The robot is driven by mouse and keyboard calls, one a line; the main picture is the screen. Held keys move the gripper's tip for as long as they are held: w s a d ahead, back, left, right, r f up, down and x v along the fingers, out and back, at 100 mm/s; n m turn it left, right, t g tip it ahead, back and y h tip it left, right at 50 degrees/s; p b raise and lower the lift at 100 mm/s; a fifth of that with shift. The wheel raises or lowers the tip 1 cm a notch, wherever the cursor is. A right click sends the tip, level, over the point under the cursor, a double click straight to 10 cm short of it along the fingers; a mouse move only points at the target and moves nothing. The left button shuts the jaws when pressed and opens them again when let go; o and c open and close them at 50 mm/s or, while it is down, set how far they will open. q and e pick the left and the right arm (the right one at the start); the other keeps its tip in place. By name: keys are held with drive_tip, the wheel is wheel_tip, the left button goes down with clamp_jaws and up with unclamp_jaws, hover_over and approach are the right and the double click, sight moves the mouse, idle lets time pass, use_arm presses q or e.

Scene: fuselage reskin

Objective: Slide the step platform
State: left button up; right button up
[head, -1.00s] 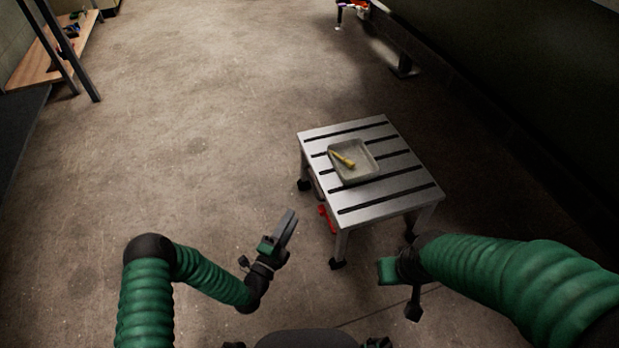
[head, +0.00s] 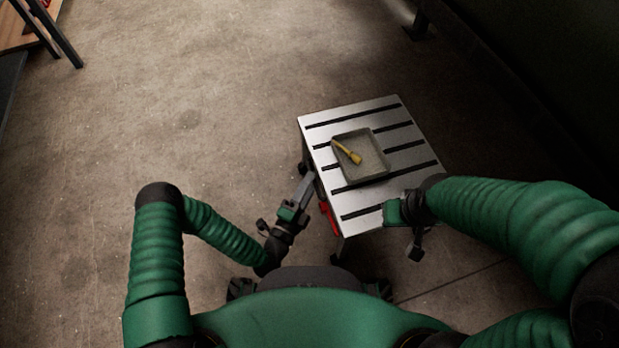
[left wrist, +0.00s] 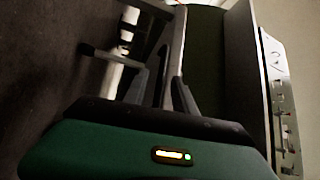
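The step platform (head: 318,117) has a silver top with black slots and stands ahead of me, right of centre. A grey tray (head: 368,177) with a yellow-handled brush (head: 347,152) lies on its top. My left gripper (head: 308,182) is close beside the platform's left side; I cannot tell if it touches. In the left wrist view its two fingers (left wrist: 162,92) are apart, with a pale metal bar (left wrist: 177,50) of the platform beyond and between them. My right gripper (head: 393,212) is over the platform's near right part in the picture; its fingers are not clear.
A red part (head: 328,217) sits low at the platform's left side. A wooden-topped bench (head: 18,32) stands far left. A dark wall or panel (head: 560,90) runs along the right. The concrete floor left of the platform is clear.

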use_arm(q)
drive_tip(key=shift+c, duration=0.4)
clamp_jaws()
drive_tip(key=shift+s+f, duration=0.1)
drive_tip(key=shift+f, duration=0.1)
idle(0.7)
